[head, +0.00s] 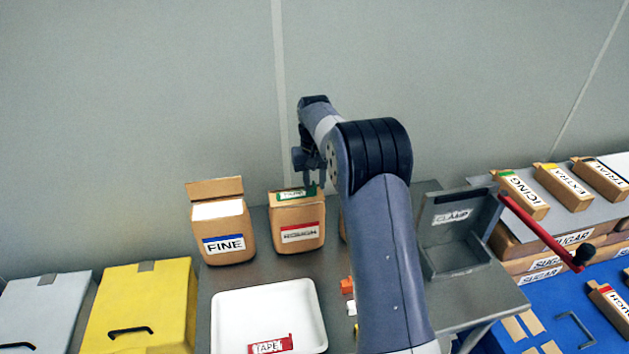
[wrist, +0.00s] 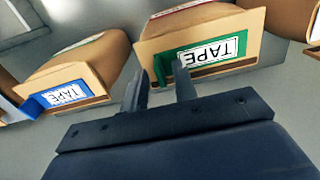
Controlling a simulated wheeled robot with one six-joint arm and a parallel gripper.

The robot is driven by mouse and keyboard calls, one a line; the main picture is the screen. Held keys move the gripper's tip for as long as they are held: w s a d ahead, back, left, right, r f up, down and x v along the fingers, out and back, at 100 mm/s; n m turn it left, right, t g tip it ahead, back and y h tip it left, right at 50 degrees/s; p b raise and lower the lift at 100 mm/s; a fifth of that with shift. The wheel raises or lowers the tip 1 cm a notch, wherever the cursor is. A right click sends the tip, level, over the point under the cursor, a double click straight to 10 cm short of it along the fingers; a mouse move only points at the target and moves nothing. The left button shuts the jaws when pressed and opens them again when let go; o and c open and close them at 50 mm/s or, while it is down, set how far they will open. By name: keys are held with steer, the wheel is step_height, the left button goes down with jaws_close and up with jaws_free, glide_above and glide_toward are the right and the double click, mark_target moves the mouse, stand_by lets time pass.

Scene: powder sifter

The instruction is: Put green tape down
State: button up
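The green tape (wrist: 220,52), with a white TAPE label, lies along the top edge of the middle paper bag (wrist: 270,20). In the head view the green tape (head: 296,194) shows on top of the bag labelled ROUGH (head: 298,236). My gripper (wrist: 160,72) is open, its two fingers apart around the folded green tab at the tape's end. I cannot tell whether the fingers touch it. My gripper (head: 316,178) also shows in the head view, just above that bag's top right corner.
A bag with blue tape (wrist: 62,96) stands beside it, mostly hidden by my arm in the head view. An open bag labelled FINE (head: 226,244) stands left. A white tray (head: 230,310) holds red tape (head: 270,344). A grey clamp box (head: 450,258) stands right.

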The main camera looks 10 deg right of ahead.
steer(key=shift+r, duration=0.15)
step_height(320, 180, up, 12)
stand_by(0.6)
step_height(320, 180, down, 12)
steer(key=shift+w+r, duration=0.1)
steer(key=shift+r, duration=1.55)
